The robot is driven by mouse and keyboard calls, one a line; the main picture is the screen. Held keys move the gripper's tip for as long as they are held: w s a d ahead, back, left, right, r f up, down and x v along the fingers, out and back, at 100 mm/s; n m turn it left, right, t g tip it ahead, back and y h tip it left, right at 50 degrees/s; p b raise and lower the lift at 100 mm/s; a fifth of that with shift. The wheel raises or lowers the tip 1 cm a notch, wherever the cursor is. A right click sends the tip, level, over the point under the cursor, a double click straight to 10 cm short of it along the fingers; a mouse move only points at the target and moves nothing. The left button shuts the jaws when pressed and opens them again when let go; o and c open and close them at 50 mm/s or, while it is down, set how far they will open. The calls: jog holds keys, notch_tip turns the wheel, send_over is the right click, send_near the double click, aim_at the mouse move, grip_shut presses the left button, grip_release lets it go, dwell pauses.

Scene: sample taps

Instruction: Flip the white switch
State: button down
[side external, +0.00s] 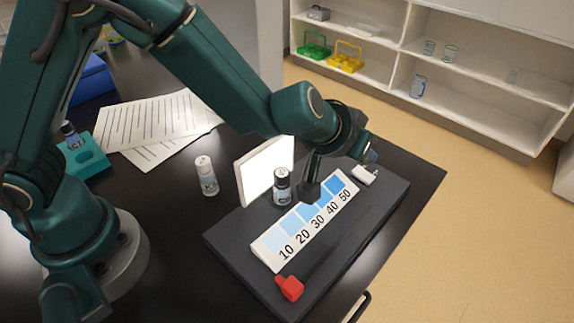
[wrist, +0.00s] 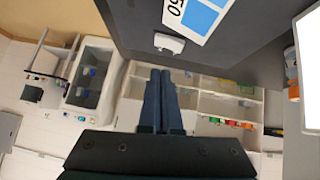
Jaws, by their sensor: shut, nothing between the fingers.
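The white switch (side external: 364,174) is a small white block near the far right corner of the dark board (side external: 232,236), beside the "50" end of the blue colour chart (side external: 268,256). In the wrist view the switch (wrist: 169,44) shows at the upper middle, just past the fingertips. My gripper (side external: 371,156) is close to the switch in the side view, seemingly above and behind it. In the wrist view my gripper (wrist: 160,71) has its two dark fingers together and nothing between them. A gap shows between the fingertips and the switch, and I see no contact.
A red knob (side external: 290,288) sits at the board's near end. A dark-capped vial (side external: 281,188) stands by the bright white panel (side external: 248,181), under my arm. Another vial (side external: 206,176) and paper sheets (side external: 150,125) are to the left.

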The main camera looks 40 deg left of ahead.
jog(key=d+v, duration=0.1)
jog(key=v, duration=0.9)
jog(key=shift+d+r, duration=0.4)
jog(key=shift+r, duration=0.05)
jog(key=a+r+t+h, duration=0.1)
jog(key=a+r+t, duration=0.1)
jog(key=a+r, duration=0.45)
jog(key=a+r+t+h, duration=0.1)
jog(key=a+r+t, duration=0.25)
jog(key=r, duration=0.65)
jog(key=s+a+f+g+y, duration=0.1)
jog(key=s+a+f+g, duration=0.3)
jog(key=s+f, duration=0.4)
jog(key=s+a+f+g+y, duration=0.2)
jog(key=s+f+g, duration=0.3)
jog(key=s+f, duration=0.3)
jog(key=shift+s+a+m, duration=0.2)
jog(key=shift+a+m, duration=0.1)
jog(key=shift+a, duration=0.55)
